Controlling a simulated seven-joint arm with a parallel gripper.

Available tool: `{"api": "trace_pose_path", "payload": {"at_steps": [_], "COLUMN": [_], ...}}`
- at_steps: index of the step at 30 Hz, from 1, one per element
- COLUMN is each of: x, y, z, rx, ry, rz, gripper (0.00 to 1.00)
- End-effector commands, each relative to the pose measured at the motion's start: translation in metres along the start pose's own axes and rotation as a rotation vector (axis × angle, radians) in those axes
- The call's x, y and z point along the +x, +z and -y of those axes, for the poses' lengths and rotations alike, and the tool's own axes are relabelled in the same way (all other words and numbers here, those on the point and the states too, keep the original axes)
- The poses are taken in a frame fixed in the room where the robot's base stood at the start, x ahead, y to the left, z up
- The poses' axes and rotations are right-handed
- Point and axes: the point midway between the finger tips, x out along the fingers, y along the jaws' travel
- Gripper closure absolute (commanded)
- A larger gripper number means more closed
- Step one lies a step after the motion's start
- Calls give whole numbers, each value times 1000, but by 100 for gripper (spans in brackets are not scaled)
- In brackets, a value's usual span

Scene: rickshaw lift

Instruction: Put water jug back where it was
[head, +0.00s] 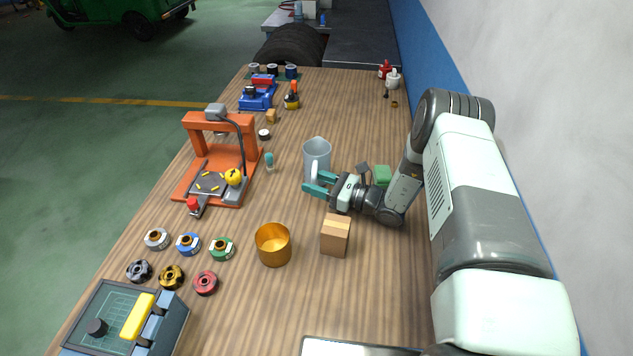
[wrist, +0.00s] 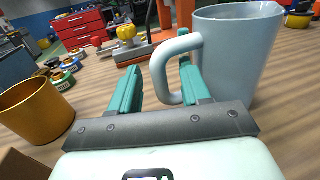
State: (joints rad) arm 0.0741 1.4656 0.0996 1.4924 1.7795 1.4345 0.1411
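The water jug (head: 318,152), pale grey-blue with a handle, stands upright on the wooden table in the head view. In the wrist view the jug (wrist: 237,55) fills the upper right, with its handle (wrist: 160,72) pointing left. My gripper (head: 318,184) has teal fingers and is at the handle's near side. In the wrist view my gripper (wrist: 158,85) is open, fingers apart. The handle's outer bar lies between the fingers, and the right finger shows through the handle loop. I cannot tell whether a finger touches the handle.
A golden cup (head: 273,245) and a cardboard box (head: 335,235) stand in front of my gripper. An orange press frame (head: 215,160) is to the left, with a small teal-topped bottle (head: 269,161) beside it. A green block (head: 383,175) lies near my wrist. Table behind the jug is clear.

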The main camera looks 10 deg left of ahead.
Motion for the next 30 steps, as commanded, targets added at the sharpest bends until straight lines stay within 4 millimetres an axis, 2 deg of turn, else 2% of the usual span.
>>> {"api": "trace_pose_path", "payload": {"at_steps": [12, 21, 26, 29, 30], "x": [0, -45, -50, -49, -47], "y": [-1, -1, 0, 10, 20], "z": [-1, 0, 0, 1, 1], "rx": [-1, 2, -1, -22, -40], "ry": [2, -3, 2, 23, 44], "rz": [-1, 0, 0, -8, -16], "gripper": [54, 54, 54, 54, 54]}}
